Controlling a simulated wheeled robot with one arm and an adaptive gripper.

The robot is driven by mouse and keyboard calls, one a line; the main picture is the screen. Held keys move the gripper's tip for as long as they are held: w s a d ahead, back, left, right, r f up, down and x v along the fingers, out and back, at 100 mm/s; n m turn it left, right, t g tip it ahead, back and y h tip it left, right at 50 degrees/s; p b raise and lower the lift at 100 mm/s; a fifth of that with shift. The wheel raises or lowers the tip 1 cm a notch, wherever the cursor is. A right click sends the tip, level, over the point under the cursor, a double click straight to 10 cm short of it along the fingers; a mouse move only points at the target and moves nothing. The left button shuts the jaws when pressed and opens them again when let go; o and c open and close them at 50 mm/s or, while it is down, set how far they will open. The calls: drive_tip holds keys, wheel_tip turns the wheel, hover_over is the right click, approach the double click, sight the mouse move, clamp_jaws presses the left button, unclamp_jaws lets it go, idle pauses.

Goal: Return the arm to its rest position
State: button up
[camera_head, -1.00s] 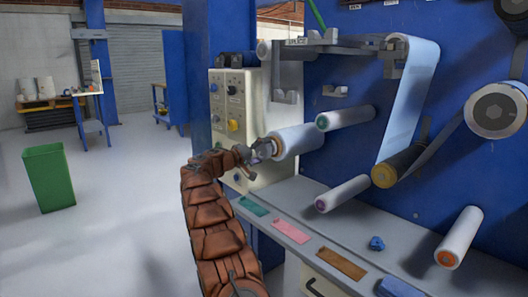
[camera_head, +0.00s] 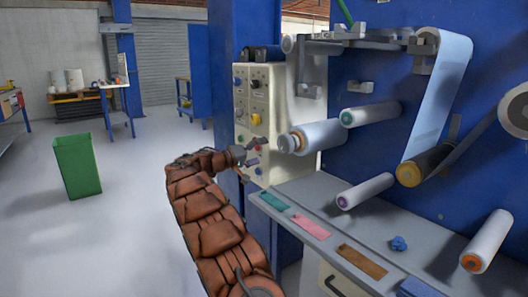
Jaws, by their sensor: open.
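My arm (camera_head: 220,225), in a brown padded sleeve, rises from the bottom of the view and bends at the top toward the machine. My gripper (camera_head: 254,153) is at its end, in front of the cream control panel (camera_head: 262,100). It is open, and I see nothing between its fingers. It is left of the near white film roller (camera_head: 318,135) and apart from it.
The blue machine holds several rollers, among them a white one (camera_head: 370,113), a lower one (camera_head: 365,190) and a dark one (camera_head: 425,165). A grey ledge (camera_head: 320,205) runs below. A green bin (camera_head: 77,166) stands left on open floor.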

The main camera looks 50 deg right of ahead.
idle(0.5)
drive_tip(key=s+a+r+n+t+y+p, duration=0.1)
drive_tip(key=s+a+r+y+p, duration=0.2)
drive_tip(key=s+a+r+p, duration=0.3)
drive_tip(key=s+a+r+n+y+p, duration=0.2)
drive_tip(key=s+a+r+p, duration=0.1)
drive_tip(key=a+p, duration=0.4)
drive_tip(key=s+a+r+n+y+p, duration=0.2)
drive_tip(key=s+a+y+p, duration=0.2)
drive_tip(key=a, duration=1)
drive_tip(key=s+a+r+n+t+y+p, duration=0.1)
drive_tip(key=s+a+y+p, duration=0.3)
drive_tip(key=s+a+p, duration=0.5)
drive_tip(key=s+a+r+n+t+y+p, duration=0.1)
drive_tip(key=s+a+r+n+y+p, duration=0.2)
drive_tip(key=s+a+p, duration=0.4)
drive_tip(key=s+a+y, duration=0.1)
drive_tip(key=s+a, duration=0.7)
drive_tip(key=a, duration=0.4)
drive_tip(key=shift+s+a+r+p, duration=0.2)
drive_tip(key=shift+s+r+p, duration=0.1)
drive_tip(key=shift+p, duration=0.05)
